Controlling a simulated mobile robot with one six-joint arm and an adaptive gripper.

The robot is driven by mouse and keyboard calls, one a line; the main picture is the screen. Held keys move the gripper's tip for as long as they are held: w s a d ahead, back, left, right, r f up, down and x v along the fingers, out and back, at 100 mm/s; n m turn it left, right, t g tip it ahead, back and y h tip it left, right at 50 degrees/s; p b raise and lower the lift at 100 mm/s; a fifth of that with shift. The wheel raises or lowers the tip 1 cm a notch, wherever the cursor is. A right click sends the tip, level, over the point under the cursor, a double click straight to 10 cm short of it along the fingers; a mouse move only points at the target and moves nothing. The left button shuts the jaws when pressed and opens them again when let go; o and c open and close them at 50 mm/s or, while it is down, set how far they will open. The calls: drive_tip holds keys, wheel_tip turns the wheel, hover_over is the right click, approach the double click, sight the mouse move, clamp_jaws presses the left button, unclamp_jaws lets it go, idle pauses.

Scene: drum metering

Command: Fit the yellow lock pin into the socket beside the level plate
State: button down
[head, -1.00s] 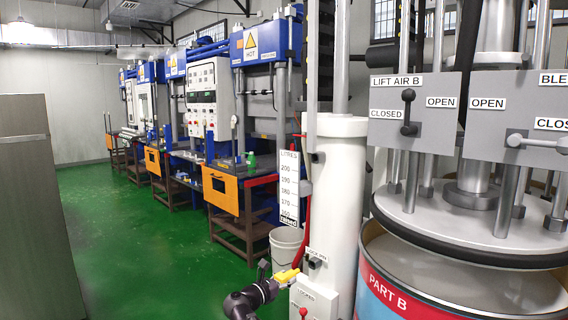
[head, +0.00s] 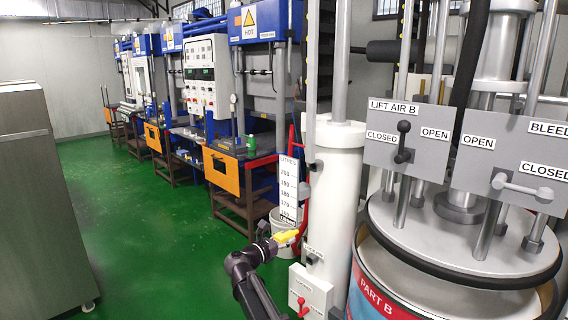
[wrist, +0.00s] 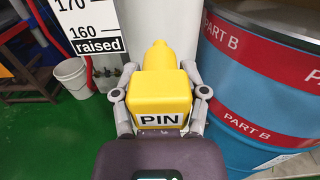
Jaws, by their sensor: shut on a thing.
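The yellow lock pin (head: 286,238) is held by my gripper (head: 276,241), in front of the white column (head: 333,190). In the wrist view the pin (wrist: 163,88), marked PIN, sits between both fingers of my gripper (wrist: 160,72), its narrower end pointing away. The level plate (head: 289,186), a white scale marked LITRES, stands left of the column; its lower end (wrist: 88,25) reads "raised" in the wrist view. A small dark fitting (head: 313,258) under a label on the column looks like the socket, right of and lower than the pin in the picture. The pin hides whatever is straight ahead.
A box with a red lever (head: 310,289) is low on the column. The PART B drum (head: 385,300) is close on the right. Green floor (head: 150,230) is clear at left.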

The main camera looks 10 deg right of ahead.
sight(285, 234)
wheel_tip(285, 234, up, 21)
drive_tip(key=p, duration=1.9)
drive_tip(key=shift+p, duration=0.4)
drive_tip(key=shift+s+a, duration=0.1)
drive_tip(key=shift+a, duration=0.05)
drive_tip(key=shift+x, duration=2.85)
drive_tip(key=shift+x, duration=2)
drive_tip(key=shift+c, duration=0.4)
unclamp_jaws()
